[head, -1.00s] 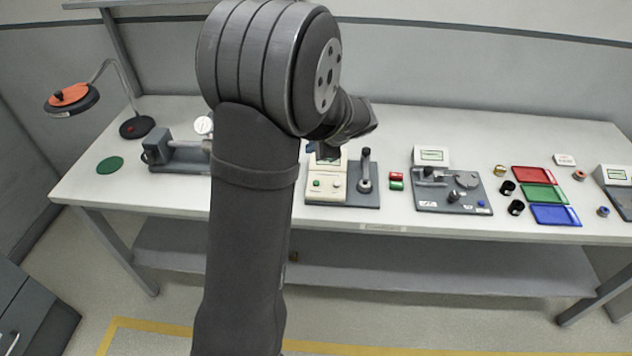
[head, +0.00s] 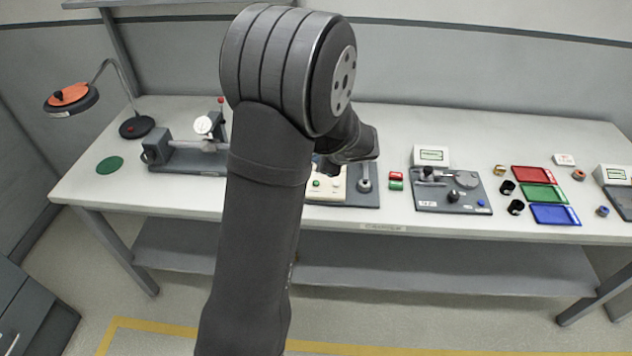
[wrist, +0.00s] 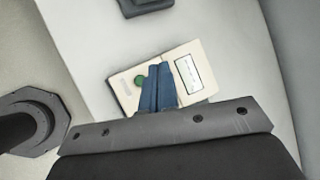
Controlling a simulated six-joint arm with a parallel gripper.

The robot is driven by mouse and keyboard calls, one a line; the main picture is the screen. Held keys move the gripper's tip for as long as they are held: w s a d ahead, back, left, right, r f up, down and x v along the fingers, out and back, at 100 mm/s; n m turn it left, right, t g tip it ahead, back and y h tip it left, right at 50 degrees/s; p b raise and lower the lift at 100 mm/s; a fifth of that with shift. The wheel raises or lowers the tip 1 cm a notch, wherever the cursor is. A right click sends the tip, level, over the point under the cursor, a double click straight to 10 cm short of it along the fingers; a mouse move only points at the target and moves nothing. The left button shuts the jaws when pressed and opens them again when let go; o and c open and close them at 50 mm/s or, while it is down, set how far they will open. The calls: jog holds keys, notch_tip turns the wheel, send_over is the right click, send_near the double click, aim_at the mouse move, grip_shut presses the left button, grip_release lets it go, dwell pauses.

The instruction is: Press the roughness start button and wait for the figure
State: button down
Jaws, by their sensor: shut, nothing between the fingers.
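The beige tester (head: 340,192) with a green button (head: 316,183) stands on the bench, partly hidden behind my arm in the head view. In the wrist view the same kind of beige unit (wrist: 124,93) shows a green button (wrist: 139,82) and a pale screen (wrist: 188,72). My gripper (wrist: 160,66) has its blue fingers together and empty. They overlap the unit between button and screen in that view; I cannot tell whether they touch it. The screen's text is too small to read. In the head view my arm hides the screen and most of the gripper.
A dark post on a round base (head: 365,184) stands right of the tester. Red and green blocks (head: 396,180) lie further right, then a grey fixture plate (head: 440,203) and coloured trays (head: 540,196). A dial gauge fixture (head: 185,160) is at left.

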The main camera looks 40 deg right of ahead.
jog(key=shift+f, duration=2.95)
jog(key=shift+f, duration=0.15)
jog(key=shift+f, duration=0.3)
jog(key=shift+f, duration=0.5)
jog(key=shift+r, duration=0.1)
dwell(0.4)
jog(key=shift+r, duration=0.85)
jog(key=shift+r, duration=2.5)
